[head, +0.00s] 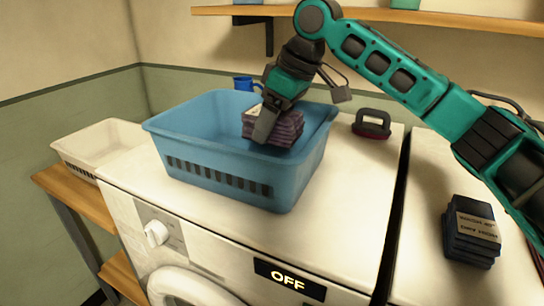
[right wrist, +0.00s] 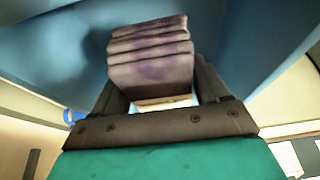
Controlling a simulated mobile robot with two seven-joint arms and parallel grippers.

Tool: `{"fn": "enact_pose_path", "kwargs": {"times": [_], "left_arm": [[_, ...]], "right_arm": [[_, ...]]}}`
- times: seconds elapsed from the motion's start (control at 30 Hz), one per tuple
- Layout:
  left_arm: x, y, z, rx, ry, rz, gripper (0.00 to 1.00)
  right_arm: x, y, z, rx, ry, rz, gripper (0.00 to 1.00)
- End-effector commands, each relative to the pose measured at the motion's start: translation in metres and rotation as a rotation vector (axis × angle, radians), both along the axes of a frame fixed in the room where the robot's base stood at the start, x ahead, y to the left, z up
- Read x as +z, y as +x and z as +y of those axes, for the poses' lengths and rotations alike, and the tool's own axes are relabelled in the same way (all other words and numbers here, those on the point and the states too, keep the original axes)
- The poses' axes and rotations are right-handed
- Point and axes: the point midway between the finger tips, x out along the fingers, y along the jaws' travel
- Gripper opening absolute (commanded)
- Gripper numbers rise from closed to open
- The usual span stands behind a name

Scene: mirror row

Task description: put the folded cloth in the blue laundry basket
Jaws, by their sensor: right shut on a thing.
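The folded cloth (head: 285,128) is a dark purple stack of layers. It is between the fingers of my right gripper (head: 264,122), which points down at the blue laundry basket (head: 225,192). In the head view the cloth overlaps the basket's opening near its right end. The right wrist view shows the cloth (right wrist: 150,62) gripped between both fingers, with blue basket wall (right wrist: 245,40) around it. I cannot tell whether the cloth touches the basket floor. The basket stands upright on a white washing machine. My left gripper is not in view.
A dark brush with a red base (head: 371,125) stands right of the basket. A blue mug (head: 243,83) is behind it. A labelled dark stack (head: 471,232) lies on the right machine. A white basket (head: 100,146) stands left on a wooden bench. A shelf (head: 400,15) hangs above.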

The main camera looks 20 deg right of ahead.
Motion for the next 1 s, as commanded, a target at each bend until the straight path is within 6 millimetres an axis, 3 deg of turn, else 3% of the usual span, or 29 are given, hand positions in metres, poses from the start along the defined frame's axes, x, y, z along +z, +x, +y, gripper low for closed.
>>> {"fn": "enact_pose_path", "kwargs": {"times": [0.1,0.27,0.53,0.97,1.0], "left_arm": [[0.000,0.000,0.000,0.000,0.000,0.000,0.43],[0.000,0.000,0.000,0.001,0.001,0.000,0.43],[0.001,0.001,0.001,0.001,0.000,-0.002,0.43],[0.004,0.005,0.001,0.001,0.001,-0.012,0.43],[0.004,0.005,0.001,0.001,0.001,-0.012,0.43]], "right_arm": [[-0.023,0.000,0.000,-0.001,0.000,0.002,0.42],[-0.036,0.000,0.000,-0.001,0.001,0.000,0.42],[-0.073,0.000,0.000,-0.001,0.000,0.000,0.42],[-0.081,0.000,0.000,-0.001,0.001,0.000,0.42],[-0.081,0.000,0.000,-0.001,0.001,0.000,0.77]]}}
